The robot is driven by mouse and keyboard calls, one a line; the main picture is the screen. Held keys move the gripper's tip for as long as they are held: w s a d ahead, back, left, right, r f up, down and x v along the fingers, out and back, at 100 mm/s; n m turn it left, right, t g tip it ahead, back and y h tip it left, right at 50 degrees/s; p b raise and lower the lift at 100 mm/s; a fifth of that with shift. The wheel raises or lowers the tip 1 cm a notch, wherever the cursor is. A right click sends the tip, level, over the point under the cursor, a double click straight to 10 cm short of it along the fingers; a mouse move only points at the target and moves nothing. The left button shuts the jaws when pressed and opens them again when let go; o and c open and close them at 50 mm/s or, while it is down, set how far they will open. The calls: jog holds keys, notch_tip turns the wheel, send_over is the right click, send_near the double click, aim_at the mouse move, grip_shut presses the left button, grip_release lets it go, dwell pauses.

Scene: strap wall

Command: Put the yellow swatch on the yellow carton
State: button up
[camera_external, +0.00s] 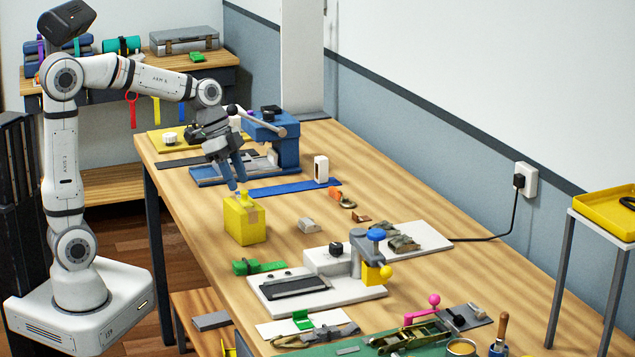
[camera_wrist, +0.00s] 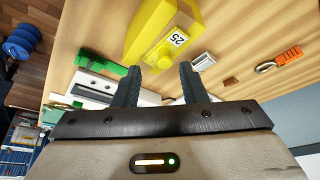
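The yellow carton (camera_external: 239,224) stands upright on the wooden table below my gripper. In the wrist view its yellow side (camera_wrist: 146,27) fills the top middle. A yellow swatch (camera_wrist: 163,53) with a white tag marked 25 appears against the carton, just beyond my fingertips. In the external view the swatch is too small to make out clearly. My gripper (camera_external: 238,188) points down just above the carton's top. In the wrist view my gripper (camera_wrist: 161,73) has its two dark fingers apart, with a gap between them. I see nothing clamped, and cannot tell whether the swatch touches the carton.
A blue press (camera_external: 272,140) stands behind my gripper, with a blue strap (camera_external: 295,187) nearby. A small grey piece (camera_external: 308,226) lies right of the carton.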

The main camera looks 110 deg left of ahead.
jog(key=v, duration=0.8)
jog(key=shift+s+r+p, duration=0.2)
jog(key=shift+r+p, duration=0.15)
jog(key=w+d+f+g, duration=0.1)
jog(key=w+d+f, duration=0.15)
jog(key=d, duration=0.45)
jog(key=w+d+f, duration=0.1)
jog(key=d+f, duration=0.2)
jog(key=d, duration=0.4)
jog(key=s+d+f, duration=0.2)
jog(key=d+f, duration=0.2)
jog(key=d, duration=0.4)
jog(key=s+d+f+g, duration=0.1)
jog(key=s+d+f, duration=0.2)
jog(key=d, duration=0.5)
jog(key=shift+d+f, duration=0.2)
jog(key=shift+f, duration=0.45)
